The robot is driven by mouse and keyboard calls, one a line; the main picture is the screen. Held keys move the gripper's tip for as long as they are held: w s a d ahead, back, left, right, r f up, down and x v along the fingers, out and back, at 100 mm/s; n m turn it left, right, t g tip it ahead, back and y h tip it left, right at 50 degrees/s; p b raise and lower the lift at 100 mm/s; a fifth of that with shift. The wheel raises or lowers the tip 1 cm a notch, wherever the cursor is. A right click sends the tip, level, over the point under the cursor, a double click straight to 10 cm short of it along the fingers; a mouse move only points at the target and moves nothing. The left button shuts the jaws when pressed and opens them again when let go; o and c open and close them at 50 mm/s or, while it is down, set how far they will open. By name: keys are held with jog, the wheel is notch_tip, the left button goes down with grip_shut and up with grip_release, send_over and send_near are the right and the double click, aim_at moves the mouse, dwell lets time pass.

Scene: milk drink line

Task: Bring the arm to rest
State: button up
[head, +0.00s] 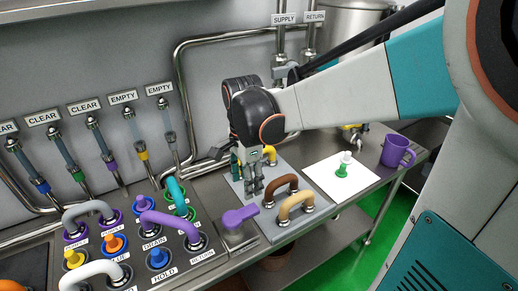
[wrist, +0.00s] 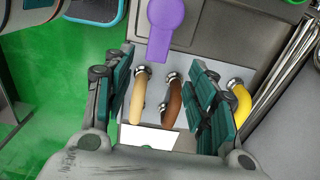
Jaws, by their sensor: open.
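My gripper (head: 252,192) hangs fingers down over the grey plate (head: 255,222) on the counter, behind the brown handle (head: 279,187) in the head view. In the wrist view my gripper (wrist: 163,62) has its two teal-padded fingers spread apart with nothing held between them. Below, between the fingers, show the tan handle (wrist: 138,98) and the brown handle (wrist: 174,105). The yellow handle (wrist: 241,103) lies outside the right finger. In the head view the tan handle (head: 297,204) and part of the yellow handle (head: 269,153) also show.
A purple lever (head: 238,217) sits left of the plate. The control panel (head: 212,238) carries coloured knobs and arched handles. A white mat (head: 325,180) holds a green-and-white bottle (head: 343,166); a purple mug (head: 396,151) stands farther right. Pipes and labelled sight tubes line the wall.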

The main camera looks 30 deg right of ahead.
jog(key=shift+s+r, duration=0.25)
jog(key=shift+r, duration=0.3)
jog(key=shift+a, duration=0.1)
jog(key=s+a+r+n+t, duration=0.1)
jog(key=s+a+n+t, duration=0.1)
jog(key=n, duration=0.7)
jog(key=s+a+r+n+t+b, duration=0.1)
jog(key=s+a+r+n+t, duration=0.1)
jog(key=s+n+t, duration=0.3)
jog(key=s+a+n, duration=0.1)
jog(key=s+n, duration=0.1)
jog(key=n, duration=0.2)
jog(key=shift+s, duration=0.2)
